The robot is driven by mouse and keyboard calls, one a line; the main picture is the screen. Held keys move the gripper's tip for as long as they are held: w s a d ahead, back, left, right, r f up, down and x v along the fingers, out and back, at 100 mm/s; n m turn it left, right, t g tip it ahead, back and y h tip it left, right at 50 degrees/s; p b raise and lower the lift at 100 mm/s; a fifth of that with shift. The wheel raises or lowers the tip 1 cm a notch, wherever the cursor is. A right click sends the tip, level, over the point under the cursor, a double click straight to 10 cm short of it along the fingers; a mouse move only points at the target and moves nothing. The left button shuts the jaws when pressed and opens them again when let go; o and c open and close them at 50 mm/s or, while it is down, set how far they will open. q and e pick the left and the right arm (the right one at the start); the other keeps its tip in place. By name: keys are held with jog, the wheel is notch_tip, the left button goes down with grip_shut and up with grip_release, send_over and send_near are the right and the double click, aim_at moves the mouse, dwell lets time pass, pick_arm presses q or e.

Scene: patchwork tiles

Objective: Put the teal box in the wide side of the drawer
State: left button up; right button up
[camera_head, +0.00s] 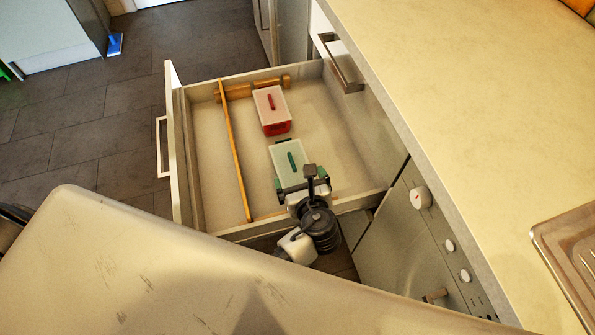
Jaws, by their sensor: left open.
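A thin wooden divider (234,150) splits the drawer into a narrow left side and a wide right side. My left gripper (303,184) is open at the near end of the teal box and hides that end. I cannot tell whether the fingers touch the box. My right gripper is not in view.
A red box (271,110) with a pale lid sits farther back in the wide side. A wooden piece (262,87) lies along the drawer's back wall. The pale counter (440,90) borders the drawer on the right. The narrow side looks mostly empty.

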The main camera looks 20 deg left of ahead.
pick_arm(q)
jog(key=p+v, duration=0.1)
jog(key=v, duration=0.8)
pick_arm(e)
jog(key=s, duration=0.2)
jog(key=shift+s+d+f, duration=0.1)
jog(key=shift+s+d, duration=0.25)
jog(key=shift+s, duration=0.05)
pick_arm(q)
jog(key=shift+w, duration=0.1)
